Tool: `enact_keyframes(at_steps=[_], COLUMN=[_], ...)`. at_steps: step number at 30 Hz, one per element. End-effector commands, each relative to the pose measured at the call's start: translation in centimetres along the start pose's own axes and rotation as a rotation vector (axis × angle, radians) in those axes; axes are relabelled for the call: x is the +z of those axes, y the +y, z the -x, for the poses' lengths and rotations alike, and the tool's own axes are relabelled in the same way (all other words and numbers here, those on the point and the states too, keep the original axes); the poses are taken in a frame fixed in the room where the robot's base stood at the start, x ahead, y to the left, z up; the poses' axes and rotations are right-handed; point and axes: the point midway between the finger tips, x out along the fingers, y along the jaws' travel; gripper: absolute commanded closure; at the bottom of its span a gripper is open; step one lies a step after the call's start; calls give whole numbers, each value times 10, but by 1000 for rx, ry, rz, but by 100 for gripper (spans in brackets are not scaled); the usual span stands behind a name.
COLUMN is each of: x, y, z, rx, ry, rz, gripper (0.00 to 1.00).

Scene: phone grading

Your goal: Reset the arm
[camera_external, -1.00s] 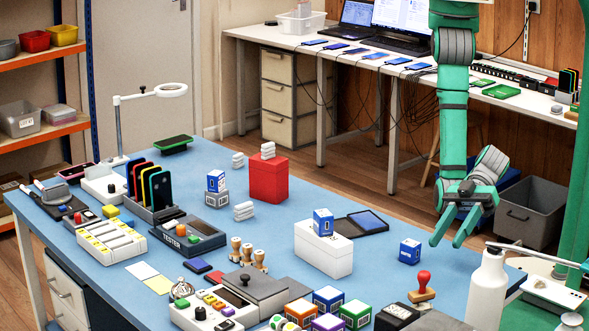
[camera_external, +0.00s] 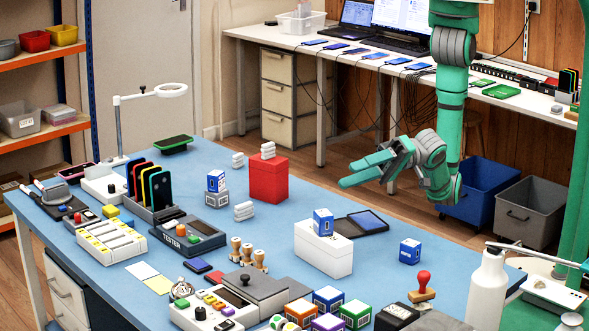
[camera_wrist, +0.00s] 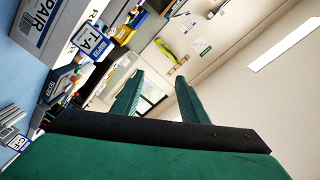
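My gripper (camera_external: 352,173) is raised above the far right part of the blue table, its green fingers pointing left and roughly level. In the wrist view my gripper (camera_wrist: 160,84) has its two fingers apart, with nothing between them. Beneath and left of it on the table are a white box (camera_external: 322,252) with a small blue-and-white box (camera_external: 323,222) on top, and a dark tray (camera_external: 378,226) holding a blue phone. Another small blue-and-white box (camera_external: 410,251) stands alone to the right.
A red box (camera_external: 268,180) stands at the table's far edge. A red-handled stamp (camera_external: 423,284) and a white bottle (camera_external: 489,290) stand near the right edge. Blue (camera_external: 482,190) and grey (camera_external: 531,212) bins stand on the floor behind. The air around my gripper looks clear.

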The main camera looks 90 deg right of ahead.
Motion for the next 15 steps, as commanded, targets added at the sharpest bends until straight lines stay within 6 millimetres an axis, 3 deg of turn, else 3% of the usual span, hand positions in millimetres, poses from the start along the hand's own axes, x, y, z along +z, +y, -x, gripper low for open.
enact_keyframes(at_steps=[1,6,11,15], x=[-14,-39,-59,-75], y=[30,107,173,221], z=[4,27,60,99], rx=[25,82,145,202], ry=[15,22,22,27], rz=[25,160,287,384], gripper=[60,60,60,60])
